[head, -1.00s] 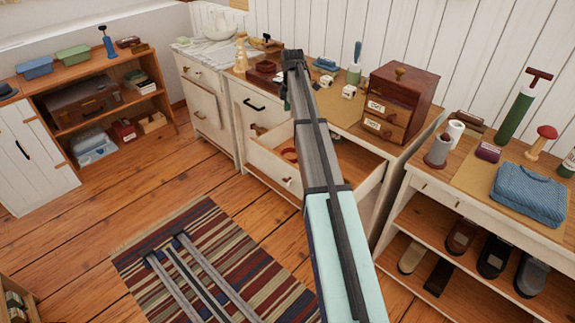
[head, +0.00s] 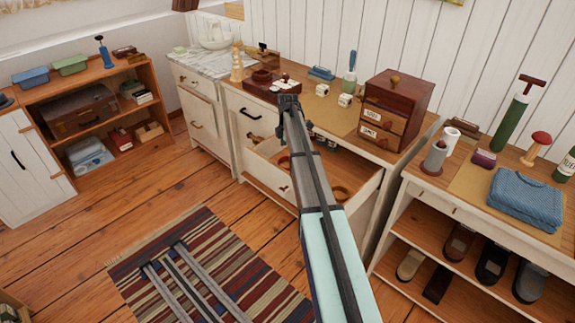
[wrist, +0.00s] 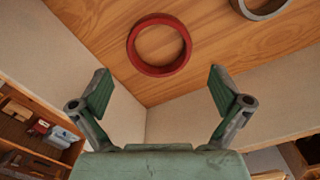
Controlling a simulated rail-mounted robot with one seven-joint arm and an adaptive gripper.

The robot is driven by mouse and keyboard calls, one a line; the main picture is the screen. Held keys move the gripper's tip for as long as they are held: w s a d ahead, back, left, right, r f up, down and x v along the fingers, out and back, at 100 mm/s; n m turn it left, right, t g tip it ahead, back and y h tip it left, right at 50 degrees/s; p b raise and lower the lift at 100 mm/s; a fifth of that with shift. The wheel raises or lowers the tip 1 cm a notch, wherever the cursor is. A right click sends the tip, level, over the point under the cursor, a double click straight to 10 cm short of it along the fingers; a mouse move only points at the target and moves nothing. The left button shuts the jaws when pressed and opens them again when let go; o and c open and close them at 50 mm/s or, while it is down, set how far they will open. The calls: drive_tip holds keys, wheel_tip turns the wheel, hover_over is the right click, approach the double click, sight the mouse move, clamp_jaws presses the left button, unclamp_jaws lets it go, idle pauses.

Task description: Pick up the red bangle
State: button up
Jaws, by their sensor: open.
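The red bangle (wrist: 160,70) lies flat on the wooden floor of an open drawer (head: 268,178), near the drawer's corner in the wrist view. In the head view a small part of the bangle (head: 284,164) shows inside the drawer, left of my arm. My gripper (wrist: 160,86) is open and empty, its two green-padded fingers spread apart. The bangle appears beyond and between the fingertips, apart from them. In the head view the gripper end (head: 288,103) shows above the drawer, its fingers hard to make out.
A greyish ring (wrist: 262,16) lies near the bangle in the wrist view. A brownish ring (head: 340,193) is at the drawer's right. Pale drawer walls (wrist: 235,98) border the bangle's space. On the dresser top stand a small drawer box (head: 397,105) and a dark red tray (head: 262,88).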

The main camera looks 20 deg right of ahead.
sight(287, 167)
drive_tip(key=shift+w+f+p, duration=0.1)
drive_tip(key=shift+f+p, duration=0.3)
drive_tip(key=shift+f, duration=2.25)
drive_tip(key=c, duration=1.1)
